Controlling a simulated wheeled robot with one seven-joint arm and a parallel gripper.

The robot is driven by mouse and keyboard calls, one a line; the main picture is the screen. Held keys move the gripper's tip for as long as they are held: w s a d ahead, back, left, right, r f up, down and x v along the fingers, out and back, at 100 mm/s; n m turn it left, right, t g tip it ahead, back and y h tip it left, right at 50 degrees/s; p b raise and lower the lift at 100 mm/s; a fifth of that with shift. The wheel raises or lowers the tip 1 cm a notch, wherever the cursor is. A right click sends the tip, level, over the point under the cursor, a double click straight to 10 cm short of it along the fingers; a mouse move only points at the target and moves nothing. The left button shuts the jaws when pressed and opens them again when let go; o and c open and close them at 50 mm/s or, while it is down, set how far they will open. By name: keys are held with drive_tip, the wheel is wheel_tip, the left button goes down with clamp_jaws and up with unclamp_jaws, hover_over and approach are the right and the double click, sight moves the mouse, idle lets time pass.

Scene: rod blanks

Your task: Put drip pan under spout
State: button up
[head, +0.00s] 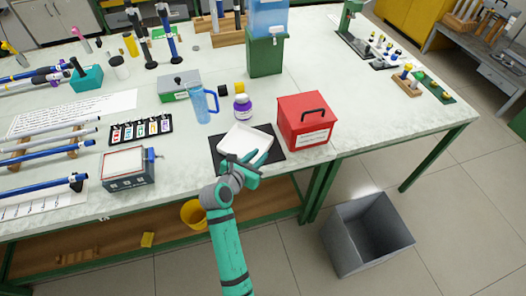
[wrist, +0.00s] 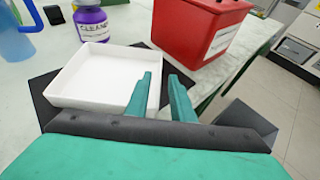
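The drip pan is a shallow white square tray (head: 246,139). It lies on a black mat (head: 218,158) at the table's front edge, and also shows in the wrist view (wrist: 97,74). My gripper (head: 260,157) is at the pan's right side; in the wrist view its two teal fingers (wrist: 162,80) are apart. The left finger overlaps the pan's right edge and the right finger is outside it. I cannot tell whether they touch the pan. A blue water container (head: 268,16) with a pale spout (head: 278,33) stands on a green stand (head: 265,57) at the back.
A red box (head: 304,125) stands close to the pan's right. A purple cleaner bottle (head: 242,108) and a blue jug (head: 201,104) stand behind the pan. A grey bin (head: 367,233) is on the floor.

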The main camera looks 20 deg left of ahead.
drive_tip(key=v, duration=0.7)
drive_tip(key=s+d+f+m+y, duration=0.2)
drive_tip(key=s+d+f+m, duration=0.4)
drive_tip(key=s+m, duration=0.15)
drive_tip(key=s+d+f+m+y, duration=0.2)
drive_tip(key=s+d+f+m, duration=0.45)
drive_tip(key=s, duration=0.25)
drive_tip(key=s+d+r+m+t, duration=0.1)
drive_tip(key=s+d+r+m, duration=0.2)
drive_tip(key=s+m, duration=0.6)
drive_tip(key=s+d+r+m+t+h, duration=0.1)
drive_tip(key=s+d+r+m, duration=0.3)
drive_tip(key=s+r+m, duration=0.3)
drive_tip(key=s+m, duration=0.2)
drive_tip(key=m, duration=0.1)
drive_tip(key=shift+d+r, duration=0.2)
drive_tip(key=shift+r, duration=0.05)
drive_tip(key=shift+o, duration=0.4)
drive_tip(key=shift+s+r+m, duration=0.3)
drive_tip(key=shift+m, duration=0.1)
drive_tip(key=shift+d, duration=0.1)
drive_tip(key=shift+w, duration=0.1)
